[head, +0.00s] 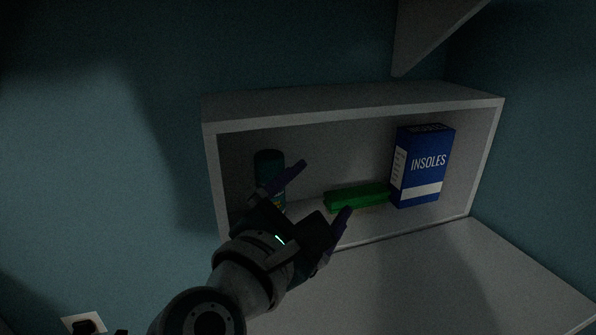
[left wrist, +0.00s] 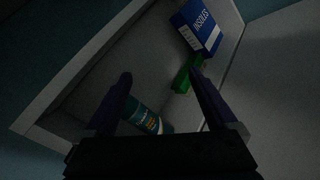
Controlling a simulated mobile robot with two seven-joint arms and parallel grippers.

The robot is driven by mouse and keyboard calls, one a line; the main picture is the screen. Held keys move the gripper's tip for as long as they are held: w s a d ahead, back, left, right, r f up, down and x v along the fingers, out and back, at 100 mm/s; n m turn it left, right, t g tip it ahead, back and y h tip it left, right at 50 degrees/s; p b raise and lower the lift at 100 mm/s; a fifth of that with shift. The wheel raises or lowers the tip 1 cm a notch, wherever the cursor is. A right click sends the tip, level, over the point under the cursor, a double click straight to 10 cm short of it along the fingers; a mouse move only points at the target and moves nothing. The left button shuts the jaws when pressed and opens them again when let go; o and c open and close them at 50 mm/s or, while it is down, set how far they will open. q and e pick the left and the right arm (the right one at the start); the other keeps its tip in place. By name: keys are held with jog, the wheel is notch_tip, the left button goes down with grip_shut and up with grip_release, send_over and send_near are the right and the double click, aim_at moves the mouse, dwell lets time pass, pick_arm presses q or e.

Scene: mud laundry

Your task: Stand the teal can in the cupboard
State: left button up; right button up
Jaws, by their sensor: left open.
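The teal can (head: 268,163) stands upright inside the open-fronted cupboard (head: 350,105), at its left end. Its lower part is partly hidden behind my left gripper (head: 322,190). The left gripper is open and empty, at the cupboard's front, with its purple fingers pointing up and right. In the left wrist view the can (left wrist: 148,118) shows with its label, beyond the left gripper (left wrist: 160,73) and closer to the left finger. The fingers look clear of the can. My right gripper is not in view.
A green brush (head: 357,196) lies in the middle of the cupboard, and a blue insoles box (head: 420,165) stands at its right. A pale worktop (head: 440,280) lies in front, clear at the right. A wall socket (head: 84,323) is at lower left. The room is dim.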

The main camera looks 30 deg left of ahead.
pick_arm(q)
jog(key=s+d+f+m+g+h, duration=0.2)
jog(key=s+d+m+g+h, duration=0.35)
jog(key=m, duration=0.75)
jog(key=s+f+m+g, duration=0.1)
jog(key=s+m, duration=0.2)
jog(key=m, duration=0.1)
jog(key=s+f+m+g, duration=0.2)
jog(key=s+m, duration=0.2)
jog(key=s+f+m+g, duration=0.1)
jog(key=s+m+g, duration=0.1)
jog(key=s+m, duration=0.2)
jog(key=shift+s+f+m+y, duration=0.1)
jog(key=shift+f+m+y, duration=0.25)
jog(key=shift+f+m, duration=0.05)
jog(key=s+a+m+g+y, duration=0.3)
jog(key=s+a+m, duration=0.2)
jog(key=s, duration=0.3)
jog(key=shift+s+a+m+g, duration=0.2)
jog(key=shift+s+m+g, duration=0.1)
jog(key=shift+s+g, duration=0.05)
